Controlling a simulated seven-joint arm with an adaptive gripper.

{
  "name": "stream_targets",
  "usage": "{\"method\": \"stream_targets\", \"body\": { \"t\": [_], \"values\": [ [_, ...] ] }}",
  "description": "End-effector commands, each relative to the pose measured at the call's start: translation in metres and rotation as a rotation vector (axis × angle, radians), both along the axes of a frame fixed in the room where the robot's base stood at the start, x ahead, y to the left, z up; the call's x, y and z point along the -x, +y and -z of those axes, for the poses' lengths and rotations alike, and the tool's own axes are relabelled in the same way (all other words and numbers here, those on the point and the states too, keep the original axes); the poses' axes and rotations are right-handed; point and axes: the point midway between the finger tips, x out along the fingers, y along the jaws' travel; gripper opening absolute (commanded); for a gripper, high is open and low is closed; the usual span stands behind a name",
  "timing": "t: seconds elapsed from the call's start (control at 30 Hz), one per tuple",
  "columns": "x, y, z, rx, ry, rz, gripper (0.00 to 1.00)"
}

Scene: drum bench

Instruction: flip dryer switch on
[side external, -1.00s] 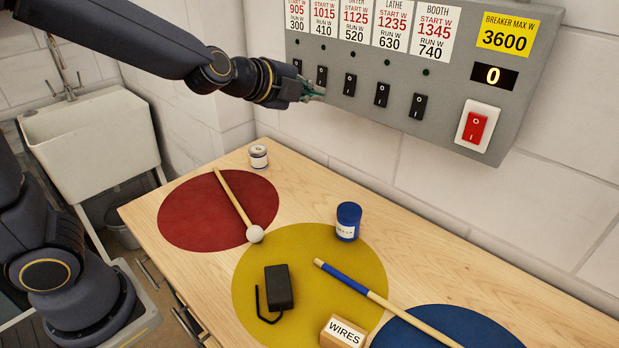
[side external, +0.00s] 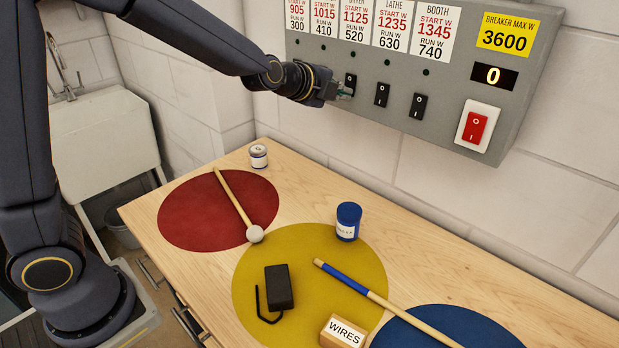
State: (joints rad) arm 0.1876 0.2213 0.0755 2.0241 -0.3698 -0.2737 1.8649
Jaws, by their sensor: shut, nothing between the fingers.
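The grey breaker panel (side external: 451,75) hangs on the wall with a row of black rocker switches under white labels. The third label (side external: 356,22) is partly cut off at the top and reads "START W 1125, RUN W 520"; its name is only partly legible. The black dryer switch (side external: 350,79) is below it, its lower part covered by my fingertips. My gripper (side external: 345,93) is shut and empty, its tips right at this switch. I cannot tell whether they touch it or which way it is tilted.
The lathe switch (side external: 382,94) and booth switch (side external: 419,106) are close to the right. A red main switch (side external: 475,127) sits below a display (side external: 493,76) reading 0. The wooden bench (side external: 185,185) below holds sticks, jars and a black box, clear of my arm.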

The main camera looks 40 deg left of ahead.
Motion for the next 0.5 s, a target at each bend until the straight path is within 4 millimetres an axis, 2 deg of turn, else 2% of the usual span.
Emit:
{"method": "stream_targets", "body": {
  "t": [0.27,0.5],
  "values": [
    [-0.0026,-0.0005,0.0009,-0.001,0.000,0.002,0.00],
    [-0.0027,-0.0009,-0.0073,-0.001,-0.002,0.002,0.00]
  ]
}}
